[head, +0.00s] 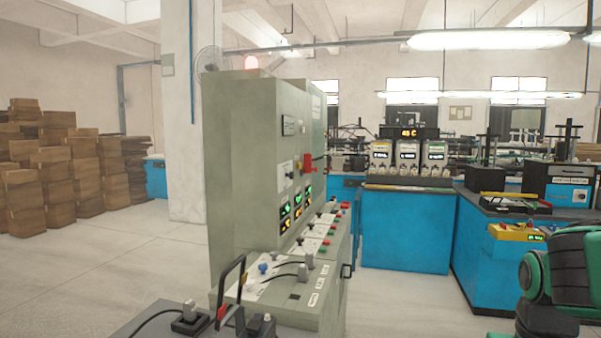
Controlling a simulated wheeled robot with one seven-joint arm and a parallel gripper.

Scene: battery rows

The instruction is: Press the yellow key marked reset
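I cannot make out a key marked reset; any lettering that small is unreadable from here. A grey-green control cabinet (262,165) with a sloped desk stands in the middle, its panel seen at a steep angle. A small yellow spot (299,167) shows on that panel beside a red switch handle (308,162). A yellow box (514,232) with a red knob and a small green display sits on the front edge of the right blue bench. Part of my green and black arm shows at the lower right; my gripper is not in view.
The cabinet's desk (318,265) carries buttons, knobs and plugs with cables. Blue benches (405,230) stand behind and at the right (478,260). A dark surface with plugs (190,320) is close at the bottom. Open floor (400,305) lies between cabinet and right bench.

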